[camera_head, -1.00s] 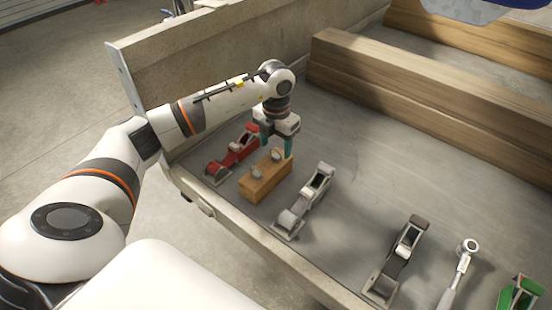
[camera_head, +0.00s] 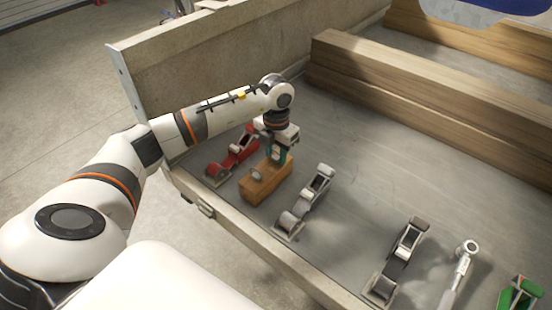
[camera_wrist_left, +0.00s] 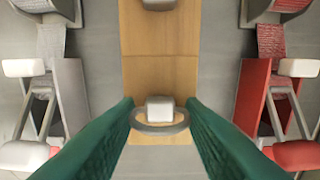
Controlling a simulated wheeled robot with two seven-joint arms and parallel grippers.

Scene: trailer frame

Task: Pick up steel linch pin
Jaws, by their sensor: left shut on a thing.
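The wooden block (camera_head: 264,190) lies on the trailer bed and carries two steel linch pins. My left gripper (camera_head: 276,155) is over the block's far end, pointing down, its teal fingers shut on one steel linch pin (camera_wrist_left: 159,110). In the left wrist view the pin's square head and ring sit between the fingertips (camera_wrist_left: 160,118), still over the block's end. In the head view this pin is mostly hidden by the fingers. The other linch pin (camera_head: 257,173) stands free on the near end of the block. My right gripper is not in view.
A red ratchet strap (camera_head: 232,155) lies left of the block, a grey one (camera_head: 305,203) close on its right. Timber beams (camera_head: 430,105) lie behind. The mid-bed is clear.

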